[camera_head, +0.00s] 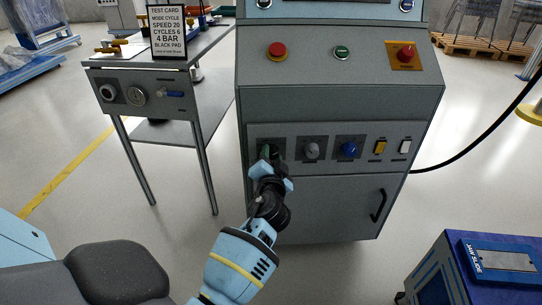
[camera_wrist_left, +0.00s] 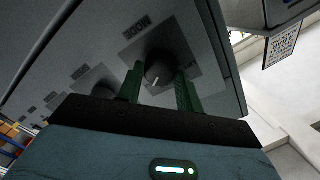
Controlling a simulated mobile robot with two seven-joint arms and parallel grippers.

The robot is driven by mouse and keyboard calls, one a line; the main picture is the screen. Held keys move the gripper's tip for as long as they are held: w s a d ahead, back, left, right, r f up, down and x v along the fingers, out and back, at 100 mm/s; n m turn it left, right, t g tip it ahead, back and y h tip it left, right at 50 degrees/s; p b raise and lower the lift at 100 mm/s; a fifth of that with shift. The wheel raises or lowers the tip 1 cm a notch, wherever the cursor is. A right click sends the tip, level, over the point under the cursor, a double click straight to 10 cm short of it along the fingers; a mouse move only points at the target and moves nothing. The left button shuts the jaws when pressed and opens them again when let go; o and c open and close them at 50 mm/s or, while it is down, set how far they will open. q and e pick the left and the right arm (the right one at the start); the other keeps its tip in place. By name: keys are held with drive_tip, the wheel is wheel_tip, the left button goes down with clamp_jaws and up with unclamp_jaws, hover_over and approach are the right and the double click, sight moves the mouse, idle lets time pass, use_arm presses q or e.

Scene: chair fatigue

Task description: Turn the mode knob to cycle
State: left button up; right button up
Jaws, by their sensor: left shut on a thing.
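The mode knob (camera_wrist_left: 160,68) is a dark round knob with a white pointer line, on a plate marked MODE, in the left wrist view. My left gripper (camera_wrist_left: 159,88) has its two green fingers on either side of the knob and is shut on it. In the head view my left gripper (camera_head: 271,155) is at the leftmost knob plate of the grey cabinet (camera_head: 340,90) and largely hides the knob. The position marks around the knob are too dark to read. My right gripper is not in view.
A grey knob (camera_head: 312,150) and a blue knob (camera_head: 348,149) sit right of the mode knob, then yellow (camera_head: 380,147) and white (camera_head: 404,147) switches. A test card (camera_head: 167,33) reading MODE CYCLE stands on the side table (camera_head: 205,45). A blue case (camera_head: 500,262) is at lower right.

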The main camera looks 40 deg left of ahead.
use_arm(q)
drive_tip(key=shift+r+m, duration=0.1)
drive_tip(key=shift+m, duration=0.3)
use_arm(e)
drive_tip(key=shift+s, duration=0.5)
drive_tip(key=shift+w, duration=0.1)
use_arm(q)
drive_tip(key=o, duration=0.9)
drive_tip(key=shift+o, duration=0.4)
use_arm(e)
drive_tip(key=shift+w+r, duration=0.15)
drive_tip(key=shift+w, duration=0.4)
use_arm(q)
drive_tip(key=shift+s+d, duration=0.3)
drive_tip(key=v, duration=0.7)
drive_tip(key=shift+p, duration=0.45)
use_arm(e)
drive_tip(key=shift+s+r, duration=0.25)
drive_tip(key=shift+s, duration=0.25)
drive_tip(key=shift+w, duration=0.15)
